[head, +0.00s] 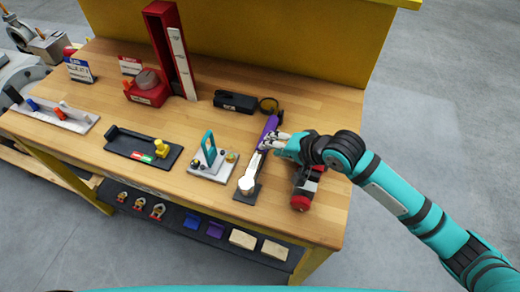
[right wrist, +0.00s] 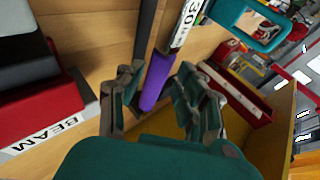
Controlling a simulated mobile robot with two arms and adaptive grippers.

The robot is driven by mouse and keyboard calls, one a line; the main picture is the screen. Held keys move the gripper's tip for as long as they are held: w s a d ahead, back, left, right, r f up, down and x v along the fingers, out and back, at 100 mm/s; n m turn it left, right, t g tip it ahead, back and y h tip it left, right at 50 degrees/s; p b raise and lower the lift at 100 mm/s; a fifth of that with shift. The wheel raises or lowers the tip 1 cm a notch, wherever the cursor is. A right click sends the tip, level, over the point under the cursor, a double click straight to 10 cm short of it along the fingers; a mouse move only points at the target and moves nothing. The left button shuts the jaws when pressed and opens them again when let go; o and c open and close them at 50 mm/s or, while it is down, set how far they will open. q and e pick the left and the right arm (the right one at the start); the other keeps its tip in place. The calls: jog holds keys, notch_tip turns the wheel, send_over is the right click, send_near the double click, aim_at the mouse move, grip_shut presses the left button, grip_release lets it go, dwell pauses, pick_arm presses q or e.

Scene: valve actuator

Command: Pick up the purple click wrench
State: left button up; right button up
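The click wrench has a purple handle (head: 269,128) and a pale shaft that runs down to a round head on a dark holder (head: 250,194) near the front of the bench. My right gripper (head: 272,142) reaches over it from the right. In the right wrist view the purple handle (right wrist: 155,84) lies between the two spread fingers of my right gripper (right wrist: 160,80), with gaps visible on the sides. The gripper is open. A label reading 30 is on the wrench's shaft. My left gripper is not in view.
A black-and-red tool (head: 302,187) lies right of the wrench, close under my right arm. A black tool (head: 234,101) lies behind. Bare wood (head: 335,105) is at the back right.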

jog(key=shift+p+x, duration=0.65)
jog(key=shift+x, duration=2.25)
jog(key=shift+r, duration=0.1)
grip_shut()
jog(key=shift+w+r, duration=0.1)
